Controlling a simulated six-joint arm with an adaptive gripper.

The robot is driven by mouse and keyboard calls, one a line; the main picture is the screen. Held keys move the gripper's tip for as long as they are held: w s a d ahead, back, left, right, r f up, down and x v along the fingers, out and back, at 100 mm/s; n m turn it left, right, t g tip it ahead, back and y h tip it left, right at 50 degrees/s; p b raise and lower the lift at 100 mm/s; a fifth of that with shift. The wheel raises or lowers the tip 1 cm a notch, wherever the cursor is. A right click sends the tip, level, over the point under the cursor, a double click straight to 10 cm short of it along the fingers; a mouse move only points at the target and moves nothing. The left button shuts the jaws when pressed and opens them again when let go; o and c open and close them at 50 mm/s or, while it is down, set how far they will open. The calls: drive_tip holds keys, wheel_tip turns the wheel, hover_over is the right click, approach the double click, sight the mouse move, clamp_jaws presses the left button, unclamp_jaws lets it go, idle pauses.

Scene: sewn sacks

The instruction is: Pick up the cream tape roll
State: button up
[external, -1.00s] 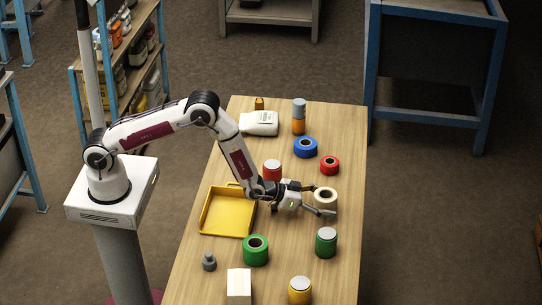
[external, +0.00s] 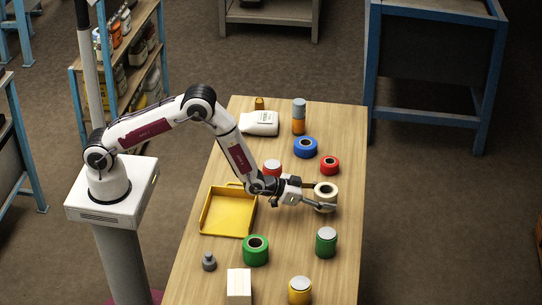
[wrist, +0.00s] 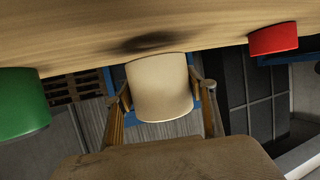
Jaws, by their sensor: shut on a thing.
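The cream tape roll (external: 327,190) is at the right side of the table, upright between the two fingers of my gripper (external: 324,197). In the wrist view the roll (wrist: 160,92) fills the space between the fingers, with one finger against each side. My gripper is shut on it. A dark shadow lies on the table apart from the roll in the wrist view, so the roll appears held a little above the wood.
A red roll (external: 330,165) and a blue roll (external: 305,147) stand behind it. A green-sided can (external: 326,243) stands in front. A yellow tray (external: 204,224) and a green roll (external: 256,251) are to the left. The wooden table's right edge is close.

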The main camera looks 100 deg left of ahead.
sight(326, 189)
drive_tip(key=shift+r, duration=3.9)
drive_tip(key=shift+a, duration=0.1)
